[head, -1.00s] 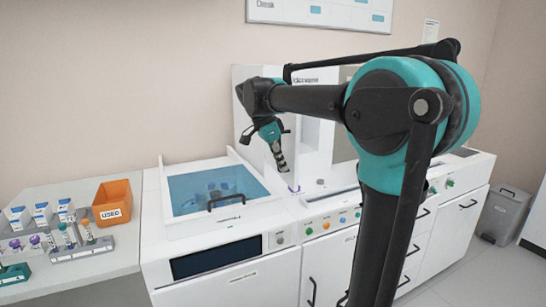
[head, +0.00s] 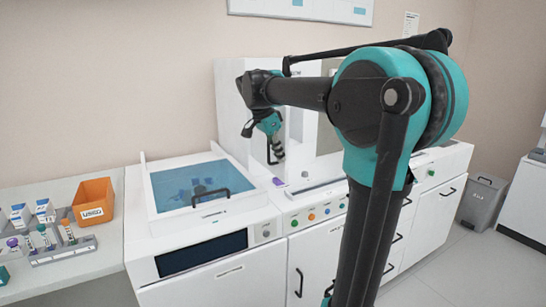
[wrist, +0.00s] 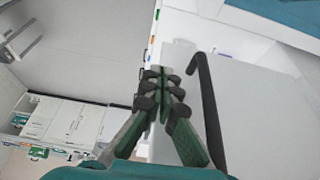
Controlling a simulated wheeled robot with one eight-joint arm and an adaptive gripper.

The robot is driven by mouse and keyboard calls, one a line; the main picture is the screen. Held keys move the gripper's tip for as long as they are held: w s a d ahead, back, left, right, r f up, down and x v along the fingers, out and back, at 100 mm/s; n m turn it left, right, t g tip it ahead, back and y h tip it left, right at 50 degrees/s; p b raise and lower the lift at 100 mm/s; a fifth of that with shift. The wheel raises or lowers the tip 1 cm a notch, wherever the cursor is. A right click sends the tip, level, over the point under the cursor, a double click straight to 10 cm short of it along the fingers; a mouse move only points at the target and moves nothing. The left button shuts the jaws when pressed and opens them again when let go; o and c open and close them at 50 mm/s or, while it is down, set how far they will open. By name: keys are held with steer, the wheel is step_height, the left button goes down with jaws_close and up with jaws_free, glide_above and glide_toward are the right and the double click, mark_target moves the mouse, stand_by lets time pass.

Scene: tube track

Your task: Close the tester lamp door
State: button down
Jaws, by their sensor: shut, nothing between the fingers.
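My gripper (head: 278,152) points down in front of the tall white tester housing (head: 232,95) on the counter. Its fingers are together with nothing between them. In the wrist view the shut fingertips (wrist: 165,75) are beside a black bar handle (wrist: 207,95) on the right, and I see a gap between them. A plain white panel (wrist: 250,105) lies behind the handle. My arm covers much of the tester in the head view, so I cannot tell clearly which panel is the lamp door or how far it stands open.
A blue-windowed lid (head: 190,183) with a black handle covers the unit left of my gripper. Coloured buttons (head: 312,217) line the counter front. An orange box (head: 93,200) and tube racks (head: 62,250) stand at left. A grey bin (head: 483,203) stands on the floor at right.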

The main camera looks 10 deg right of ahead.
steer(key=w+d+n+t+y, duration=0.1)
steer(key=w+d+n, duration=0.4)
steer(key=d, duration=0.4)
steer(key=w+d+n+t+y, duration=0.1)
steer(key=w+d+n, duration=0.3)
steer(key=w+d, duration=0.4)
steer(key=w+d+n+y, duration=0.2)
steer(key=w+n, duration=0.2)
steer(key=w, duration=0.6)
steer(key=w+d+n+y, duration=0.1)
steer(key=w+n, duration=0.4)
steer(key=w, duration=0.5)
steer(key=shift+w+d+t+y, duration=0.4)
steer(key=shift+d, duration=0.4)
steer(key=shift+w+a, duration=0.1)
